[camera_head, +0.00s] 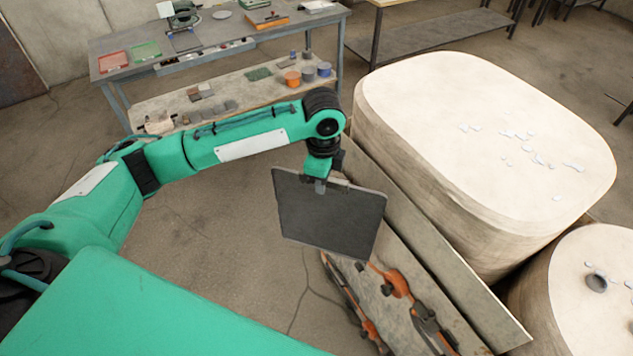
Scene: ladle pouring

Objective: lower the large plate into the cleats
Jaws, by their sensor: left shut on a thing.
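A large dark grey plate (330,215) hangs from my left gripper (320,184). The gripper is shut on the plate's upper edge, and the plate is tilted a little in the picture. Below and to the right, orange and black clamp-like parts (398,283), which may be the cleats, sit on a grey board (385,315). The plate's lower right corner shows close to these parts, and I cannot tell whether it touches them. The plate hides part of the board. My right gripper does not show.
A large pale rounded block (470,130) stands at the right, with a smaller round one (600,290) in front of it. A long upright plank (440,250) runs beside the board. A workbench (215,55) with tools stands at the back. The floor left of the plate is clear.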

